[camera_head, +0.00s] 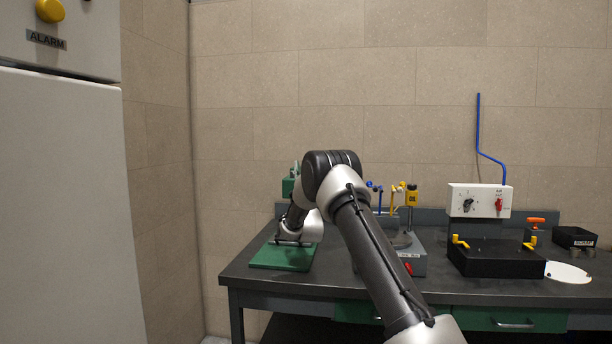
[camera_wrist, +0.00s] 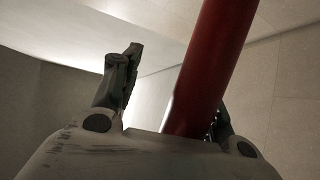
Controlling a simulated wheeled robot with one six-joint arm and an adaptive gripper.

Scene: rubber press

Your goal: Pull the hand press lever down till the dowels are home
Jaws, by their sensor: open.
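The green hand press stands at the left end of the bench, its green base plate (camera_head: 270,262) and part of its upper body (camera_head: 289,186) showing. My arm hides most of it, and I see no dowels. In the wrist view a thick red bar (camera_wrist: 212,65), which looks like the press lever, rises between the fingers of my gripper (camera_wrist: 172,88). The gripper is open. The left finger stands apart from the bar. The right finger is mostly hidden behind the bar, so I cannot tell whether it touches.
The dark bench top (camera_head: 460,292) carries a grey fixture with blue and yellow levers (camera_head: 412,195), a black box with yellow clamps (camera_head: 490,258), a white control box (camera_head: 480,200) and a white dish (camera_head: 567,272). A large pale cabinet (camera_head: 65,200) stands at the left.

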